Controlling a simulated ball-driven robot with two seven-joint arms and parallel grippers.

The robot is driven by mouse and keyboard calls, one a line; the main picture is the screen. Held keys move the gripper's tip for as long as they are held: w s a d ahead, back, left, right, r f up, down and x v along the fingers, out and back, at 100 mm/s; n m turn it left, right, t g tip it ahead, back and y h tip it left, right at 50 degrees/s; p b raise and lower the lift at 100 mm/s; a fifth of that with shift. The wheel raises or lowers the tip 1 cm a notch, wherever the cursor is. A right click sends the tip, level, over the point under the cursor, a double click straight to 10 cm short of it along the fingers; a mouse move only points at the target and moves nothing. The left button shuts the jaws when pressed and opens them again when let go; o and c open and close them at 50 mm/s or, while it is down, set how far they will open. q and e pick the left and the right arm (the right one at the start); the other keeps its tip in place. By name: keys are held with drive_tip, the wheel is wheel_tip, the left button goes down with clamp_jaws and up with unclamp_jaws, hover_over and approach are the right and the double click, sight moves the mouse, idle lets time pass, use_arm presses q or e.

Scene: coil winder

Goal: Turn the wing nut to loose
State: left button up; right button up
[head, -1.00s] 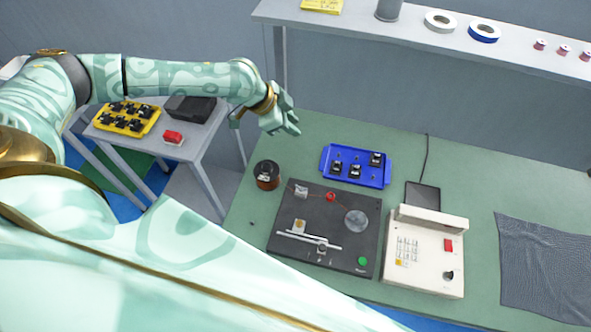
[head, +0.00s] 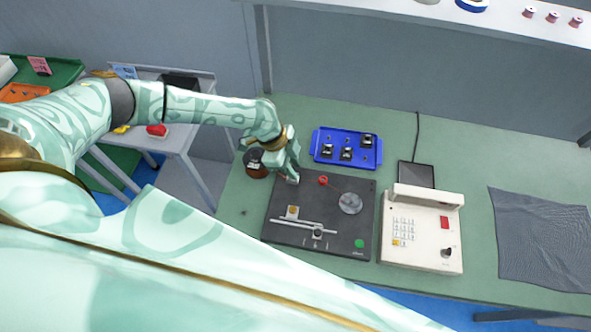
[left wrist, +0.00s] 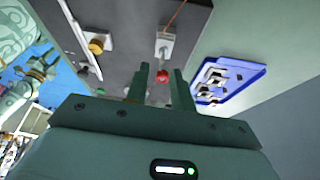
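The black winder base plate (head: 340,243) lies on the green bench. No wing nut shape is clear enough to name. Candidates are a pale block with a small grey part on top in the left wrist view (left wrist: 165,45), with a copper wire running to it, and a brass-coloured round knob (head: 292,211) on another pale block, also in the left wrist view (left wrist: 97,45). My left gripper (head: 294,180) is over the plate's upper left corner, mostly hiding the first block. Its fingers (left wrist: 160,82) are apart and empty, with a red round part (left wrist: 162,76) showing beyond them. My right gripper is out of view.
A wire spool (head: 255,163) stands just left of my left gripper. A blue tray (head: 325,158) with black parts lies behind the plate. A cream control box (head: 420,257) stands right of it, then a grey cloth (head: 541,240). The bench's far right back is clear.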

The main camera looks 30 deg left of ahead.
use_arm(q)
drive_tip(key=shift+x, duration=0.9)
drive_tip(key=shift+f, duration=0.15)
drive_tip(key=shift+c, duration=0.5)
clamp_jaws()
drive_tip(key=shift+n+p, duration=0.4)
drive_tip(key=shift+p, duration=0.15)
drive_tip(key=shift+w, duration=0.1)
drive_tip(key=shift+o, duration=0.5)
unclamp_jaws()
